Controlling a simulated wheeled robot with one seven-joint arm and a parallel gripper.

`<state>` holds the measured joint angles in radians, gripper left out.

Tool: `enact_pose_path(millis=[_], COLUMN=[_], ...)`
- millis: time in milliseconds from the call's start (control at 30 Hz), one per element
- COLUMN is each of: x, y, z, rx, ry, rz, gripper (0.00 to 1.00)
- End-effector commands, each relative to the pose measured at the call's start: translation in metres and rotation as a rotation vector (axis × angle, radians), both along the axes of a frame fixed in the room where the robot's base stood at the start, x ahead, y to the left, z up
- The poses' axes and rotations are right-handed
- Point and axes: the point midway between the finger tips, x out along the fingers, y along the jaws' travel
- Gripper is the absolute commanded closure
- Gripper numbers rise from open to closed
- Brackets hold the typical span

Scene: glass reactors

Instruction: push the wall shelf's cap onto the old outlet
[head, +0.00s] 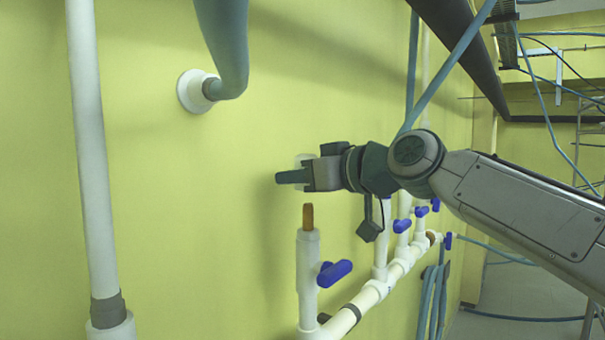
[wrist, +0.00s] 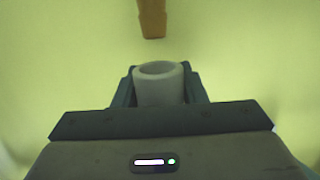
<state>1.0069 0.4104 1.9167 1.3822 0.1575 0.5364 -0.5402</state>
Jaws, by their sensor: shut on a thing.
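My gripper (head: 292,177) is in front of the yellow wall, shut on a pale cap. In the wrist view the cap (wrist: 160,85) sits between the two fingers, its round open end showing. In the head view only a little of the cap (head: 303,159) shows above the fingers. The old outlet (head: 308,217) is a brown stub at the top of a white upright pipe with a blue valve handle. It stands just below my gripper in the head view. The wrist view shows the brown stub (wrist: 152,18) at the top edge, apart from the cap. The wall shelf is not seen.
A white manifold pipe (head: 370,297) with several blue-handled valves (head: 335,272) runs along the wall behind the outlet. A tall white pipe (head: 90,150) stands at left. A thick blue-grey hose (head: 225,45) hangs from above into a white wall flange (head: 193,91).

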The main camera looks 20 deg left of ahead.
Motion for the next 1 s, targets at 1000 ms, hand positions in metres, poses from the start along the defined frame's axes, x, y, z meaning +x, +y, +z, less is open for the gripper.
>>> enact_pose_path(millis=[1000], x=[-0.001], y=[0.000], z=[-0.018], rx=[0.001], ry=[0.000], rz=[0.002], gripper=[0.86])
